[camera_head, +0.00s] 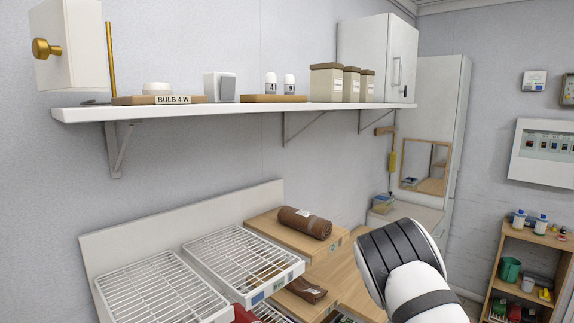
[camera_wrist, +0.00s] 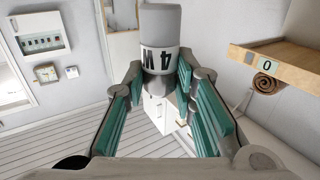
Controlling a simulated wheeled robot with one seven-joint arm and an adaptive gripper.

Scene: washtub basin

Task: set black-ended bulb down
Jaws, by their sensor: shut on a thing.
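The held bulb (camera_wrist: 160,45) has a grey end and a white band with dark "4 W" lettering, seen upside down in the wrist view. I cannot make out a black end on it. My gripper (camera_wrist: 162,80) is shut on it, with a teal-padded finger on each side; the bulb's lower part is partly hidden. In the head view only my arm shows at lower right, not the bulb or the fingers. The wall shelf (camera_head: 240,111) carries a wooden board with a "BULB 4 W" label (camera_head: 172,100) and another board (camera_head: 273,98) with two small white bulbs (camera_head: 280,83).
On the shelf, a white round piece (camera_head: 158,88), a grey-white box (camera_head: 220,87) and several canisters (camera_head: 340,83) stand near a white cabinet (camera_head: 377,55). Below are wire racks (camera_head: 160,291) and a brown roll (camera_head: 304,223). The wrist view shows a wooden ledge (camera_wrist: 285,50) at right.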

